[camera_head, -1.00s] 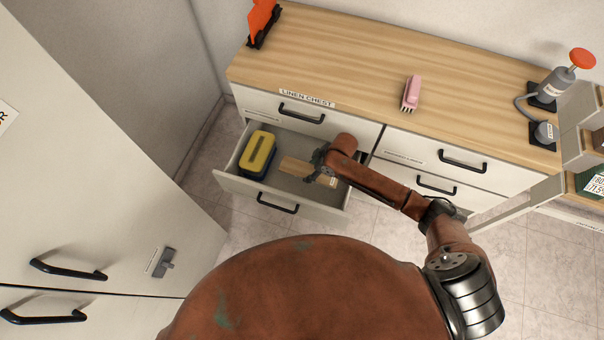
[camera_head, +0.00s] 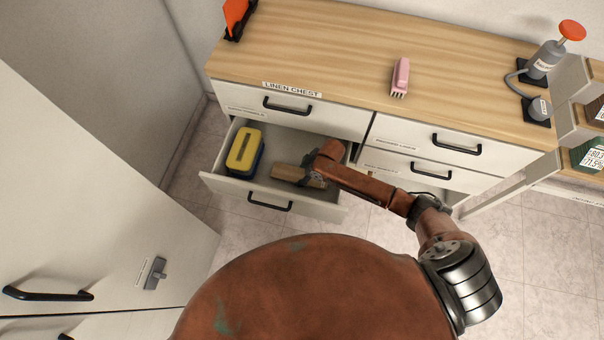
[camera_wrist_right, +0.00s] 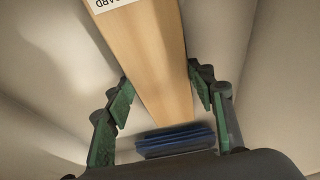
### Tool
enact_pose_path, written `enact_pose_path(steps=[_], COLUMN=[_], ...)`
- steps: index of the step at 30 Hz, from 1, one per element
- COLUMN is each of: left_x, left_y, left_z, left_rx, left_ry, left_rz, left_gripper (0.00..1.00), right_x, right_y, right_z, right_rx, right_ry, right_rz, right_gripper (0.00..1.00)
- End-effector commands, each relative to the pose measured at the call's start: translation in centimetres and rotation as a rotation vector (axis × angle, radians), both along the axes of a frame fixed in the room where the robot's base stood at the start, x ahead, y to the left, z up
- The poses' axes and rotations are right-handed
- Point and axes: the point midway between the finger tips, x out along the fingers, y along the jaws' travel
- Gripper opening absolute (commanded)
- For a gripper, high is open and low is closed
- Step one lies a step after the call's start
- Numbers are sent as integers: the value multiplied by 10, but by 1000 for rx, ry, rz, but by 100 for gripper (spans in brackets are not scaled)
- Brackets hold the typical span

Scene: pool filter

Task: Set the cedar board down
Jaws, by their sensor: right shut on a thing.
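The cedar board (camera_head: 286,173) is a light wooden plank at the open drawer (camera_head: 228,190) of the linen chest. In the head view it lies within the drawer's outline, right of a yellow-and-blue box. I cannot tell whether it touches the drawer floor. My right gripper (camera_head: 311,176) is shut on the board near its right part. In the right wrist view the board (camera_wrist_right: 150,55) runs between the two green-padded fingers (camera_wrist_right: 160,98), with part of a white label at the top edge. My left gripper is not in view.
The yellow-and-blue box (camera_head: 245,151) stands in the drawer's left part. The wooden chest top (camera_head: 330,50) above holds a pink brush (camera_head: 400,77) and a grey pump with a red knob (camera_head: 545,60). A tall white cabinet (camera_head: 90,190) stands at left.

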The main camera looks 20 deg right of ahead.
Motion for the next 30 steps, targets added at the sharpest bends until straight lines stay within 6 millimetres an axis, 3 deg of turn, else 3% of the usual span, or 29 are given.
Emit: enact_pose_path(steps=[1, 2, 9, 20, 30], left_x=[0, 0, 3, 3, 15], left_y=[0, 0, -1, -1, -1], left_z=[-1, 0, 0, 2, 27], left_rx=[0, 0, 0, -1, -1], left_ry=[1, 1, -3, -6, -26], left_rz=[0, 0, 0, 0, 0], left_gripper=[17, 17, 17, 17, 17], right_x=[0, 0, 0, -1, -14], right_y=[0, 0, 0, -1, -21], right_z=[-2, -2, -2, 5, 67], right_rx=[1, 1, 1, 0, 0], right_ry=[1, 1, 1, 0, -4], right_rz=[0, 0, 0, 0, 1], right_gripper=[23, 52, 68, 68, 68])
